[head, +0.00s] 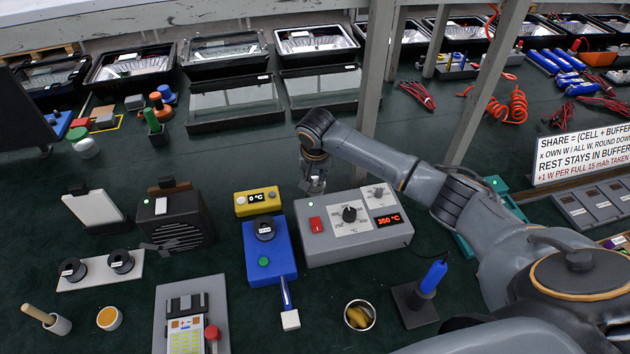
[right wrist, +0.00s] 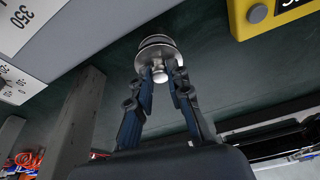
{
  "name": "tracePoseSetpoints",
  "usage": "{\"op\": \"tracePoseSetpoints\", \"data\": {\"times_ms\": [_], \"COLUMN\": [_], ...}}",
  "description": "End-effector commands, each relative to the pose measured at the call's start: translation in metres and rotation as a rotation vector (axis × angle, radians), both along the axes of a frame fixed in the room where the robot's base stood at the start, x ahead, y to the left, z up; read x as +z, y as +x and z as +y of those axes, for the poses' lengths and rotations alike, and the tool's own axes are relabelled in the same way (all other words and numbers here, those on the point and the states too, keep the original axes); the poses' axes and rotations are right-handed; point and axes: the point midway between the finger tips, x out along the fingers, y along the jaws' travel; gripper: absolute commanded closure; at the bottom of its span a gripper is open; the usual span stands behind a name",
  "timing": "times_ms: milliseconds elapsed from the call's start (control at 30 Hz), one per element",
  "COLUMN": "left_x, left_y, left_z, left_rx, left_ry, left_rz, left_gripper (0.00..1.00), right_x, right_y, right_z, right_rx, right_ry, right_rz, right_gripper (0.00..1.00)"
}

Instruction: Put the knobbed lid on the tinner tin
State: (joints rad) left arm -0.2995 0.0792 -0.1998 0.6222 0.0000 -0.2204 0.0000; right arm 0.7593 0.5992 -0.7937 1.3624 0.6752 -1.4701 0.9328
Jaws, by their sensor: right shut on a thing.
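My right gripper (head: 315,184) is just behind the soldering station, near its back left corner. In the right wrist view its two fingers (right wrist: 162,82) are shut on the knob of a round metal lid (right wrist: 157,44). The lid's disc lies beyond the fingertips. In the head view the lid is small and mostly hidden by the gripper. A small open round pot with amber content (head: 109,318) stands at the front left. An open metal tin with yellowish filling (head: 359,315) stands at the front middle. I cannot tell which is the tinner tin. My left gripper is not in view.
The grey soldering station (head: 352,228) and a yellow temperature meter (head: 257,202) stand close to the right gripper. A blue device (head: 268,252) with a spool is in front. A grey post (head: 377,80) rises behind. Green mat is clear between tin and pot in places.

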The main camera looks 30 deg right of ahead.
Motion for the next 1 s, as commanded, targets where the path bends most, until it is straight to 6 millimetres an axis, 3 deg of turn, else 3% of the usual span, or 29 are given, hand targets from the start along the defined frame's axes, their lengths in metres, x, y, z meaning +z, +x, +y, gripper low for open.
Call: {"op": "tracePoseSetpoints", "data": {"times_ms": [133, 500, 533, 600, 1000], "left_x": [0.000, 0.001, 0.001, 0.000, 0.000], "left_y": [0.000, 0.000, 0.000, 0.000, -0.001], "left_z": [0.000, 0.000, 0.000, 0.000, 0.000], "left_rx": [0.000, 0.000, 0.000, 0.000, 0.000], "left_ry": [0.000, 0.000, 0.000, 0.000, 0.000], "left_rz": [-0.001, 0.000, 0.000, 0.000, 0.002], "left_gripper": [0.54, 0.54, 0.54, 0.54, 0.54], "right_x": [-0.017, -0.021, -0.021, -0.021, -0.015], "right_y": [-0.001, -0.001, -0.001, -0.001, -0.001], "right_z": [0.001, 0.001, 0.001, 0.001, 0.001], "right_rx": [0.001, 0.001, 0.001, 0.001, 0.001], "right_ry": [-0.001, -0.001, -0.001, 0.000, 0.000], "right_rz": [0.001, 0.001, 0.001, 0.000, -0.001], "right_gripper": [1.00, 1.00, 0.76, 0.61, 0.59]}}
